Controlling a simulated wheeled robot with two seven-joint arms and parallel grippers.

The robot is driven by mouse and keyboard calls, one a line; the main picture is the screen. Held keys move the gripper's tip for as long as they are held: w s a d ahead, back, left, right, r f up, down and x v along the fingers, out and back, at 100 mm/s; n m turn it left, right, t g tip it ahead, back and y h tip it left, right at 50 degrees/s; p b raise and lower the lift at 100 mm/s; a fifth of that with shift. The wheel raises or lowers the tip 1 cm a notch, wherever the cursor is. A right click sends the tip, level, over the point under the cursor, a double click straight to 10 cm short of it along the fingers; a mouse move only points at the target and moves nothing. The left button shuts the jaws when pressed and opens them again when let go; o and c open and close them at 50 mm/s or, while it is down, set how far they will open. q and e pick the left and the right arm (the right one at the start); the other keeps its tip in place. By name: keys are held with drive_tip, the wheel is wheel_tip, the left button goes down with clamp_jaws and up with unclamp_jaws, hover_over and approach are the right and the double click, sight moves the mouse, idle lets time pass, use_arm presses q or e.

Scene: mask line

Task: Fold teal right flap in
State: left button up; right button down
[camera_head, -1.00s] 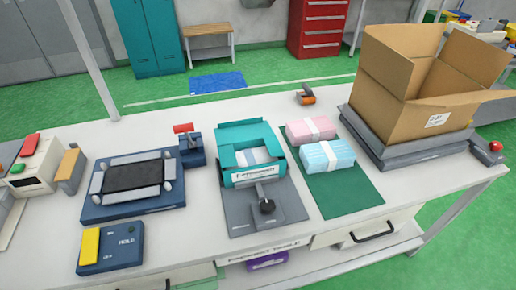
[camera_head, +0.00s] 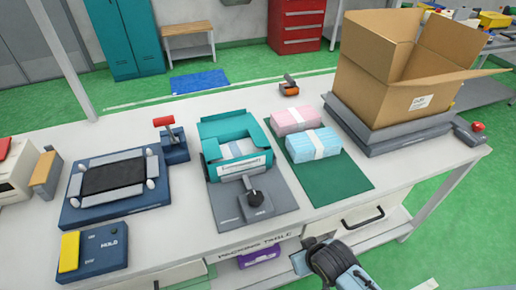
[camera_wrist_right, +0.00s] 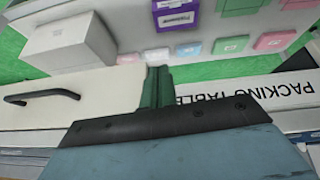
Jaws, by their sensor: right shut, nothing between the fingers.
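The teal carton (camera_head: 238,122) sits open in a grey fixture (camera_head: 262,212) on the white table. Its right flap (camera_head: 273,140) stands out at the right side, not folded over the opening. A pale pack with a white band shows inside it. My right arm comes in at the bottom of the head view, in front of the table edge, apart from the carton. In the right wrist view my right gripper (camera_wrist_right: 158,78) has its green fingers together and empty, before the drawer fronts. My left gripper is not in view.
A pink pack (camera_head: 294,119) and a blue pack (camera_head: 314,145) lie on a green mat (camera_head: 342,185) right of the carton. A black lever knob (camera_head: 255,198) stands in front. A cardboard box (camera_head: 385,95) is at the back right.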

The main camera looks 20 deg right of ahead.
drive_tip(key=shift+m+t, duration=0.3)
drive_tip(key=shift+t, duration=0.6)
drive_tip(key=w+r, duration=0.1)
drive_tip(key=r, duration=0.2)
drive_tip(key=w+r, duration=0.1)
drive_tip(key=r, duration=0.2)
drive_tip(key=w+r, duration=0.1)
drive_tip(key=r, duration=0.2)
drive_tip(key=shift+a+b, duration=0.2)
drive_tip(key=shift+b, duration=0.1)
wheel_tip(320, 180, up, 13)
drive_tip(key=m+t+y+b, duration=0.2)
drive_tip(key=t, duration=0.6)
hover_over(258, 142)
drive_tip(key=shift+w+d, duration=0.1)
drive_tip(key=shift+d, duration=0.3)
drive_tip(key=f, duration=0.2)
drive_tip(key=shift+a+f, duration=0.3)
drive_tip(key=shift+a+f+b, duration=0.15)
drive_tip(key=shift+f+b, duration=0.2)
drive_tip(key=shift+f, duration=0.3)
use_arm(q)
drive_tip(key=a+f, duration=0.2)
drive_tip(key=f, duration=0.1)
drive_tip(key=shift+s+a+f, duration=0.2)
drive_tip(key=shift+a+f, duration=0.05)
